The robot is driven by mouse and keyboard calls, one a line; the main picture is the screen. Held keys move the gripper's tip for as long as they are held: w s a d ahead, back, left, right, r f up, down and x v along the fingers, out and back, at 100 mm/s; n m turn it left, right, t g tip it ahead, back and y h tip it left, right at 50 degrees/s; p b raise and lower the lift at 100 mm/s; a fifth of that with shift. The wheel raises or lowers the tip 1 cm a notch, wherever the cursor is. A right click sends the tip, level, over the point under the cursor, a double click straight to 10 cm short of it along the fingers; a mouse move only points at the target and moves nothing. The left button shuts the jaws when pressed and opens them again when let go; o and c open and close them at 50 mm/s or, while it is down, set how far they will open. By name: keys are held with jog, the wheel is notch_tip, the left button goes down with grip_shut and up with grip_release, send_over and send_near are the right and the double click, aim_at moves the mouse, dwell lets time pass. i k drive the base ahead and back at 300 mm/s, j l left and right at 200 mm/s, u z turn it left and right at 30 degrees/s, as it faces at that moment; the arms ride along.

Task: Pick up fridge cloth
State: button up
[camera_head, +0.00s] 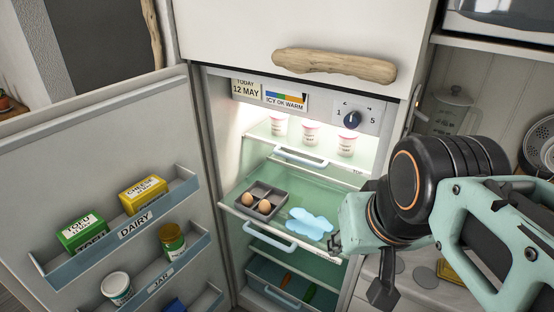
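A flat, light-blue patch (310,223) with a wavy outline lies on the pulled-out glass shelf (240,208) of the open fridge. I cannot tell whether it is a cloth or a spill, and no other cloth is plain to see. My gripper (360,268) is just right of the patch, in front of the fridge's right edge. Its dark fingers look spread apart, with nothing seen between them. My arm hides part of the shelf's right end and the counter.
Yogurt cups (311,134) stand on the shelf above. A drawer (262,272) is below. The open door (95,150) on the left holds jars and boxes. A driftwood handle (335,65) juts out above.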

aim_at(444, 270)
jog(key=l+z, duration=0.15)
jog(key=z, duration=0.2)
jog(key=l+z, duration=0.2)
jog(key=z, duration=0.2)
jog(key=l+z, duration=0.15)
jog(key=z, duration=0.2)
jog(key=u, duration=0.95)
jog(key=l+z, duration=0.4)
jog(key=i+l+z, duration=0.1)
jog(key=l+z, duration=0.3)
